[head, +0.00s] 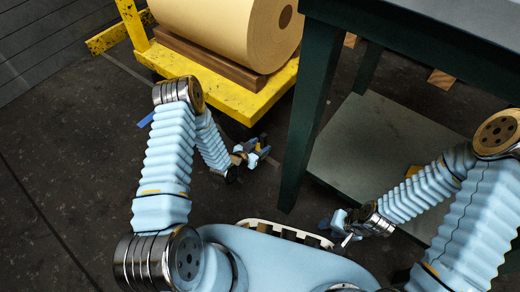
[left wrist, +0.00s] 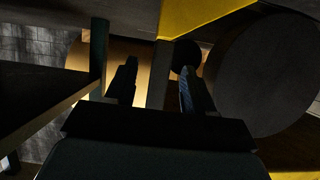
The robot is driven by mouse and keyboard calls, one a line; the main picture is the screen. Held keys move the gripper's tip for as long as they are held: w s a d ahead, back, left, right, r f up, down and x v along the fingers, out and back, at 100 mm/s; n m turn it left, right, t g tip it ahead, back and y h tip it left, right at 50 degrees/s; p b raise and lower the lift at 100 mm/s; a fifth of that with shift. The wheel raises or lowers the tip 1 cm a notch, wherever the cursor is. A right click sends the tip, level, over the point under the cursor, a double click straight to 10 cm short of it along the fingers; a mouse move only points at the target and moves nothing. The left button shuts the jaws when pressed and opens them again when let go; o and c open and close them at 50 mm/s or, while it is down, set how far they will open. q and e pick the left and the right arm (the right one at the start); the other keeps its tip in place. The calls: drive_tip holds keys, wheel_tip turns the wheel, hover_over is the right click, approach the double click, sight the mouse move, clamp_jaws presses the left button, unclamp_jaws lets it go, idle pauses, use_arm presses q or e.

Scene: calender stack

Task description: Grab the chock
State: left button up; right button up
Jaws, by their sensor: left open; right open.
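Small wooden blocks that could be the chock lie on the floor: one (head: 441,79) beyond the table's lower shelf, another (head: 351,40) behind the near table leg. I cannot tell which, if either, is the chock. My left gripper (head: 262,150) is open, low beside the yellow cart's near edge and left of the table leg. In the left wrist view its two dark fingers (left wrist: 158,85) stand apart with no object clearly held between them. My right gripper (head: 342,225) is open and seems empty, at the front near my body.
A yellow cart (head: 215,93) carries a large cream roll (head: 215,30) on brown boards. The left wrist view shows a large dark wheel (left wrist: 265,75) close on the right. A dark green table leg (head: 303,115) and grey lower shelf (head: 365,140) stand right. Floor at left is clear.

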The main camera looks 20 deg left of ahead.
use_arm(q)
drive_tip(key=b+x, duration=0.1)
drive_tip(key=x, duration=0.4)
drive_tip(key=shift+f, duration=0.1)
clamp_jaws()
